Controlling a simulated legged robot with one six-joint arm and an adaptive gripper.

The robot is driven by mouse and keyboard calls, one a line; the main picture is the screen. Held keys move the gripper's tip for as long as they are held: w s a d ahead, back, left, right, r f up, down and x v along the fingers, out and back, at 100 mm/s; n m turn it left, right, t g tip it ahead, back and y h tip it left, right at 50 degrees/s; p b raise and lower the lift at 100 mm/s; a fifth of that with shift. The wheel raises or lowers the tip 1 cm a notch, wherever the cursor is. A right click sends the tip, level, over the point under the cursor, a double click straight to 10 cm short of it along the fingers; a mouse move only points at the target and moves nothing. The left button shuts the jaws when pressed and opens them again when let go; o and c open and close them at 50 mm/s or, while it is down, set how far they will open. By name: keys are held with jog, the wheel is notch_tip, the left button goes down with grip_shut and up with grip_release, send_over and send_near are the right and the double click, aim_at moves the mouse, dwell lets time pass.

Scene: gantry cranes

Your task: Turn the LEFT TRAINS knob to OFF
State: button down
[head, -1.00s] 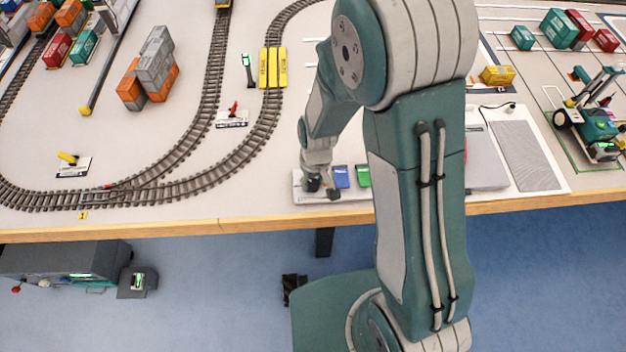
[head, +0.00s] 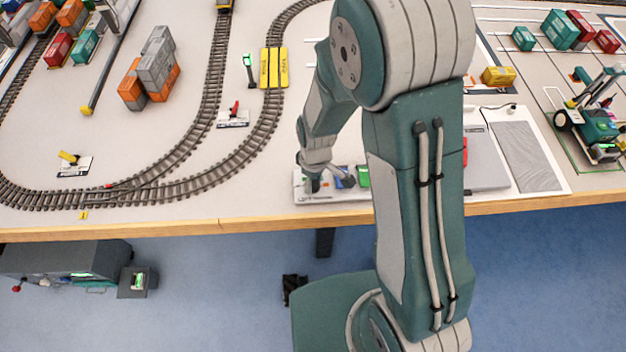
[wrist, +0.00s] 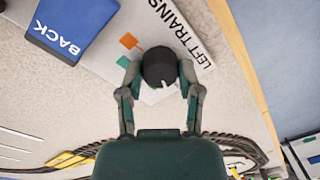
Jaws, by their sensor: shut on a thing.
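The LEFT TRAINS knob (wrist: 159,64) is a round black knob with a white pointer mark on its lower rim in the wrist view. It stands on the pale panel (wrist: 110,60), next to the printed words LEFT TRAINS and small orange and green squares. My gripper (wrist: 161,72) has one finger on each side of the knob and is shut on it. In the head view my gripper (head: 328,184) is at the panel (head: 345,196) by the table's front edge; the knob cannot be made out there. Which setting the pointer marks cannot be read.
Curved train track (head: 225,165) runs left of the panel. The wooden table edge (head: 200,227) is just in front.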

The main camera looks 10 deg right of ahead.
jog(key=shift+s+f+n, duration=0.1)
jog(key=shift+s+n, duration=0.05)
jog(key=shift+n, duration=0.95)
jog(key=shift+d, duration=0.1)
jog(key=shift+c, duration=1.3)
grip_release()
jog(key=shift+w+r, duration=0.2)
jog(key=shift+r, duration=0.25)
notch_tip(320, 180, up, 11)
jog(key=shift+w+d, duration=0.15)
jog(key=shift+w, duration=0.1)
